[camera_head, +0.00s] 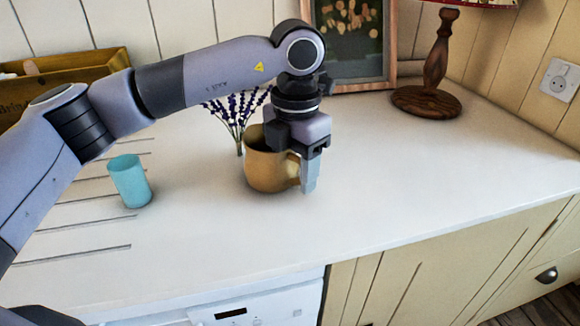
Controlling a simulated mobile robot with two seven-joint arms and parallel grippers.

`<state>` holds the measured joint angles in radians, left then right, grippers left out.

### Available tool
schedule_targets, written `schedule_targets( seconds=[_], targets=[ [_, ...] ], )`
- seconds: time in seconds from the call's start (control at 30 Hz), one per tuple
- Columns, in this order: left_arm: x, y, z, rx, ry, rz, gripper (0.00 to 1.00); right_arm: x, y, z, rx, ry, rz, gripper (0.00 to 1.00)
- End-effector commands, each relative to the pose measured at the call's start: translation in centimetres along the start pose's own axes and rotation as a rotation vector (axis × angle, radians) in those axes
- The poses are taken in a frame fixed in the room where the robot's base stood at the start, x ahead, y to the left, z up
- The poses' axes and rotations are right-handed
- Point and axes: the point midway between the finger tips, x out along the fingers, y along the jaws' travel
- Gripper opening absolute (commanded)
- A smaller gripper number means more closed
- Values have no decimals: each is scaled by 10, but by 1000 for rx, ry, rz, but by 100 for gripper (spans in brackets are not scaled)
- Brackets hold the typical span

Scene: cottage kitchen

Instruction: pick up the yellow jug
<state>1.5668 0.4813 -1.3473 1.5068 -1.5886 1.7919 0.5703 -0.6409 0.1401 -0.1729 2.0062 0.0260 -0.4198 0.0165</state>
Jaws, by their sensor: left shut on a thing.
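The yellow jug (266,170), a mustard-coloured mug shape with a handle on its right side, is upright on the white worktop or very close to it; I cannot tell whether its base touches. My left gripper (308,178) points down at the jug's right side and is shut on it near the handle. The gripper hides part of the jug's rim and handle. My right gripper is not in view.
A turquoise cup (131,182) stands left of the jug. Lavender (238,112) is just behind it. A picture frame (391,50), a lamp (431,80) and a wooden box (100,62) stand along the back. The worktop (430,170) is clear to the right.

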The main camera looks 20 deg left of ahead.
Motion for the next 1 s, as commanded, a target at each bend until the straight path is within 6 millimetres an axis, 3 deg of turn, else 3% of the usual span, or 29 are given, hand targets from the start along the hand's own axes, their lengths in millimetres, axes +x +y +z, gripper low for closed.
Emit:
schedule_targets(
  seconds=[0.37, 1.0],
  targets=[
    [-26, 0, 1, 0, -5, 1, 0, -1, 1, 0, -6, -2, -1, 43],
    [-114, 0, 0, -1, -5, 0, 0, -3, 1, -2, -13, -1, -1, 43]
  ],
)
